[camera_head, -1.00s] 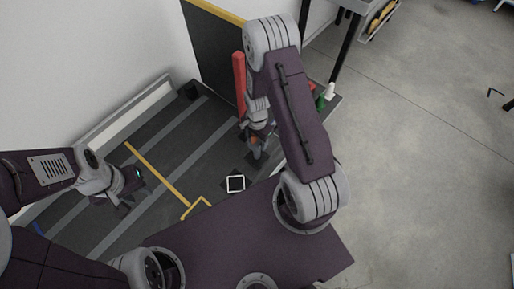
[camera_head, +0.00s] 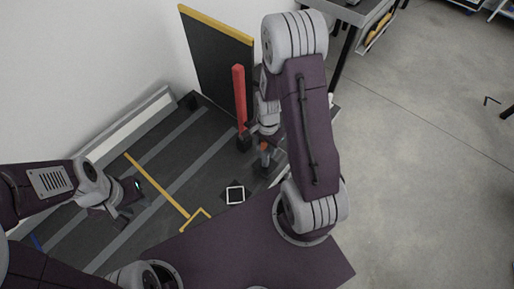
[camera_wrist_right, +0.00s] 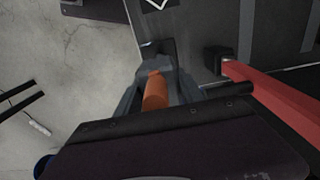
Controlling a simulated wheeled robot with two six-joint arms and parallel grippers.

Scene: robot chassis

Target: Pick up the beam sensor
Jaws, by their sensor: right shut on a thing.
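An orange cylindrical thing (camera_wrist_right: 155,92), which looks like the beam sensor, sits between the fingers of my right gripper (camera_wrist_right: 158,82) in the right wrist view. The gripper is shut on it. In the head view my right gripper (camera_head: 265,158) is low over the dark platform, just right of the red post, with a small bit of orange (camera_head: 264,146) showing at it. The arm and fingers hide most of the held thing. My left gripper (camera_head: 128,214) hangs over the platform's left part, apart from it; its finger opening is unclear.
A red post (camera_head: 239,95) on a black base stands close left of my right gripper; it also shows in the wrist view (camera_wrist_right: 275,95). A white-framed square (camera_head: 235,194) lies on the dark platform (camera_head: 190,160). A black panel (camera_head: 215,55) stands behind. Open floor lies right.

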